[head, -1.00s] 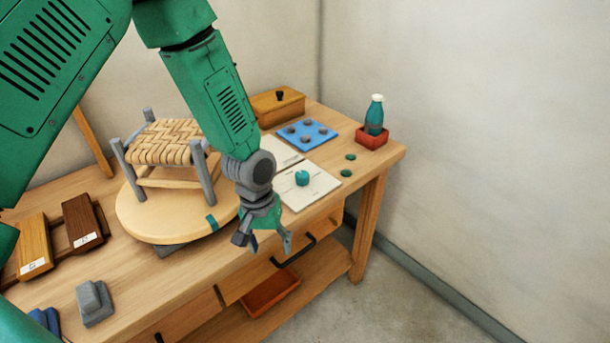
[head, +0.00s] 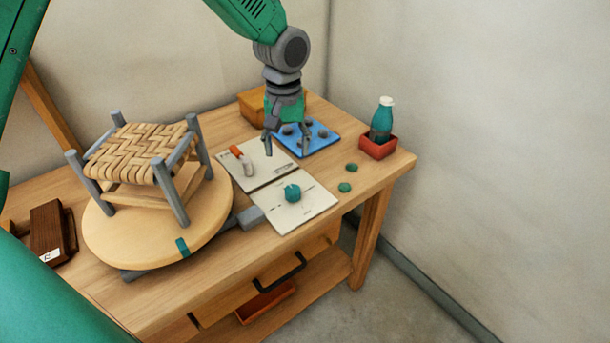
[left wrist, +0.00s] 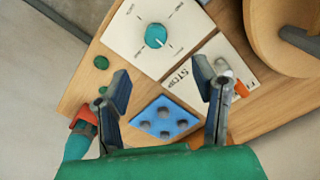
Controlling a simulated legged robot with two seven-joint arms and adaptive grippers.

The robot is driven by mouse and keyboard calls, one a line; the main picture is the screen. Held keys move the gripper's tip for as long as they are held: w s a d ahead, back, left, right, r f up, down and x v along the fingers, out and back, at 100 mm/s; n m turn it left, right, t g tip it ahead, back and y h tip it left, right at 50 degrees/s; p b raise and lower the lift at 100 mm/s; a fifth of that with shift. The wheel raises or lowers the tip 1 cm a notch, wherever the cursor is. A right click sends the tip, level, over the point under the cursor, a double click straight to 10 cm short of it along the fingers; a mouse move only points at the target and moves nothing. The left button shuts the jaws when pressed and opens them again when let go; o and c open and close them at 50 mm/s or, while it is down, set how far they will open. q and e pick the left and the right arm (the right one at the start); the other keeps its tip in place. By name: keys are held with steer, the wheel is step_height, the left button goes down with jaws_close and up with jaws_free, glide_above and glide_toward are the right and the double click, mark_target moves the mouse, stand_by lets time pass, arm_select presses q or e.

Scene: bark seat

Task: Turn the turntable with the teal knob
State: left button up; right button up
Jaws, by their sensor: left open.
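The teal knob (head: 292,193) stands on a pale panel (head: 300,215) with markings around it, right of the turntable. In the left wrist view the knob (left wrist: 155,36) sits beyond my open fingers, apart from them. The round wooden turntable (head: 130,240) carries a stool with a woven seat (head: 140,152) and has a teal mark (head: 182,247) at its front edge. My left gripper (head: 287,154) is open and empty, above the bench behind the knob, near the blue plate. My right gripper is not in view.
A second panel (head: 262,178) marked STOP holds an orange-tipped lever (head: 242,160). A blue plate (head: 322,142) with grey knobs, a wooden box (head: 252,105) and a teal bottle (head: 381,120) in a red tray (head: 377,149) stand behind. Two green buttons (head: 344,187) lie right of the knob.

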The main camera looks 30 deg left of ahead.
arm_select(q)
glide_above(292, 188)
steer(key=f, duration=0.4)
steer(key=d+f, duration=0.1)
steer(key=f, duration=0.1)
steer(key=shift+s+f, duration=0.1)
steer(key=shift+f, duration=0.2)
steer(key=f, duration=0.4)
steer(key=a+f, duration=0.1)
steer(key=f, duration=0.1)
steer(key=shift+w, duration=0.2)
steer(key=shift+a+f, duration=0.25)
steer(key=shift+f, duration=0.4)
steer(key=shift+d+r, duration=0.1)
steer(key=shift+d, duration=0.45)
steer(key=c, duration=0.3)
steer(key=shift+r, duration=0.1)
steer(key=c, duration=0.8)
steer(key=shift+a+p, duration=0.3)
